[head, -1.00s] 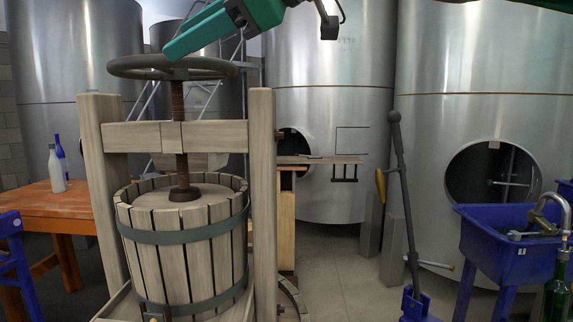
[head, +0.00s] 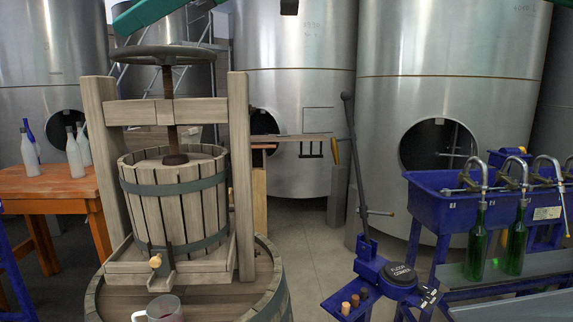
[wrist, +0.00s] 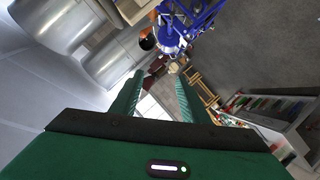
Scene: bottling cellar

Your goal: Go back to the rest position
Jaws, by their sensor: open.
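My gripper (wrist: 158,95) shows in the wrist view with its two green fingers spread apart. Nothing is between the fingers. In the head view only a green part of my arm shows along the top edge, and the fingers cannot be made out there. The wooden basket press (head: 172,200) stands at the left of the head view, with its handwheel close below my arm.
A floor corker (head: 370,265) stands right of the press. A blue filler trough (head: 440,205) with green bottles is at the right. An orange table (head: 60,185) with bottles is at the left. Steel tanks (head: 295,90) stand behind. Bare floor (head: 315,240) shows between press and corker.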

